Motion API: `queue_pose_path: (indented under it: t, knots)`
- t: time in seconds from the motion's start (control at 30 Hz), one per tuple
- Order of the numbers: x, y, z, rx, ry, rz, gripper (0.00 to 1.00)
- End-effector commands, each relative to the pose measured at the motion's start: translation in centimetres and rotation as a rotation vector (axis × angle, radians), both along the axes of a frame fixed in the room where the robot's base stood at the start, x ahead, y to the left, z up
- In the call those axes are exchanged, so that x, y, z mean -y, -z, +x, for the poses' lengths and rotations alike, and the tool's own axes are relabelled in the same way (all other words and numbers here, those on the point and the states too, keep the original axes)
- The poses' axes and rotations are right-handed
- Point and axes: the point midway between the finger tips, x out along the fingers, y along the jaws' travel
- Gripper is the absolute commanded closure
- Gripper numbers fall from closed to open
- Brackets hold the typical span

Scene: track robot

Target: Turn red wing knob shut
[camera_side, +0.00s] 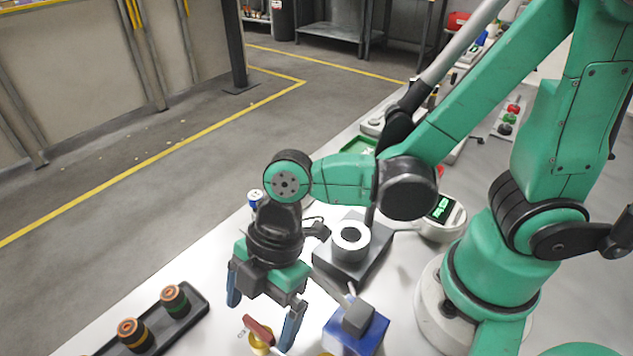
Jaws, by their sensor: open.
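The red wing knob (259,333) sits near the bottom edge of the view, on a yellow brass-coloured body (259,348) that is partly cut off by the frame. My gripper (263,307) points downward with its two blue fingers spread apart. The left finger hangs up and to the left of the knob. I cannot tell whether any finger touches the knob.
A blue box with a grey top (356,330) stands just right of the knob. A dark block with a white ring (351,243) is behind. A black tray (197,306) with two banded cylinders lies left. A round device with a green display (442,212) stands right. White table shows between them.

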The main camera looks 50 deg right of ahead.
Motion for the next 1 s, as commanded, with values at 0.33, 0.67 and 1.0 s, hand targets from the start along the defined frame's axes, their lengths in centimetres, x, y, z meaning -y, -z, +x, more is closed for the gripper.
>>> queue_pose_path:
  t: [0.33,0.67,1.0]
  knots:
    - [-0.6,1.4,-0.1,0.000,0.000,0.000,0.05]
    - [-0.5,1.4,-0.1,0.000,0.000,0.000,0.37]
    - [-0.5,1.4,-0.1,0.000,0.006,0.000,0.90]
